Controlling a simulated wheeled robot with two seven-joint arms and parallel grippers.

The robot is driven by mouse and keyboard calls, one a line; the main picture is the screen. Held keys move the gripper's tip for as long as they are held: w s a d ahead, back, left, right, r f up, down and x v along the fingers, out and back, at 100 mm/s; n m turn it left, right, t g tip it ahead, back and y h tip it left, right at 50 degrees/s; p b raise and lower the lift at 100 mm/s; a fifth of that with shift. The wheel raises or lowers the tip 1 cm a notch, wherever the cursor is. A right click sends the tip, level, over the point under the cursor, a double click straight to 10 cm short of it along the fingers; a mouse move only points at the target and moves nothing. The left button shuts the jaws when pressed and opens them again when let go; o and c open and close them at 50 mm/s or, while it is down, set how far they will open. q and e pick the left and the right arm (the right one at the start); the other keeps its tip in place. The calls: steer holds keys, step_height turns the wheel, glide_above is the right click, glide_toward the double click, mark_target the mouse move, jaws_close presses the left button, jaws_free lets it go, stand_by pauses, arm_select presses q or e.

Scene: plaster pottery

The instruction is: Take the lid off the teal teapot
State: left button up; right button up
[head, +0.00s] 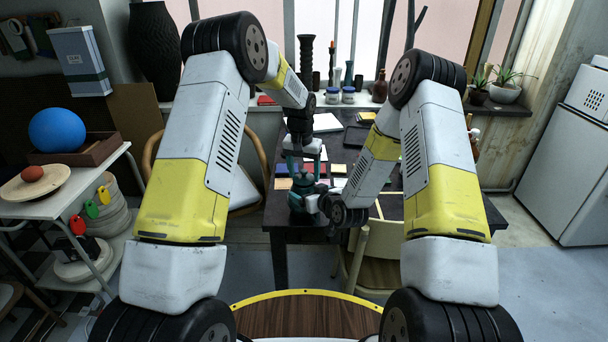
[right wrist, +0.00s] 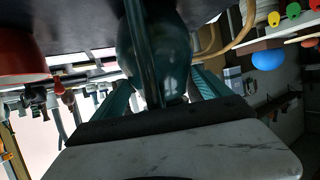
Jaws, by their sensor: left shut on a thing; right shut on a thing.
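The dark teal teapot (head: 298,203) stands at the near left edge of the dark table in the head view. Its glossy body (right wrist: 175,50) fills the top middle of the right wrist view. My left gripper (head: 304,170) reaches down from above, its fingers shut around the top of the teapot at the lid (head: 303,184). Whether the lid is apart from the body is too small to tell. My right gripper (head: 318,203) comes from the right, low beside the teapot. Its fingers are shut on the teapot's handle (right wrist: 142,45), which runs between them in the right wrist view.
The dark table (head: 283,222) holds colored tiles (head: 284,170) behind the teapot. A wooden chair (head: 375,262) stands in front. A red vessel (right wrist: 20,50) shows at the left of the right wrist view. A side shelf (head: 45,205) with a blue ball (head: 57,131) is at left.

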mark_target(304, 170)
arm_select(q)
steer(key=shift+r, duration=0.7)
steer(key=shift+r, duration=2)
arm_select(e)
steer(key=o, duration=1.9)
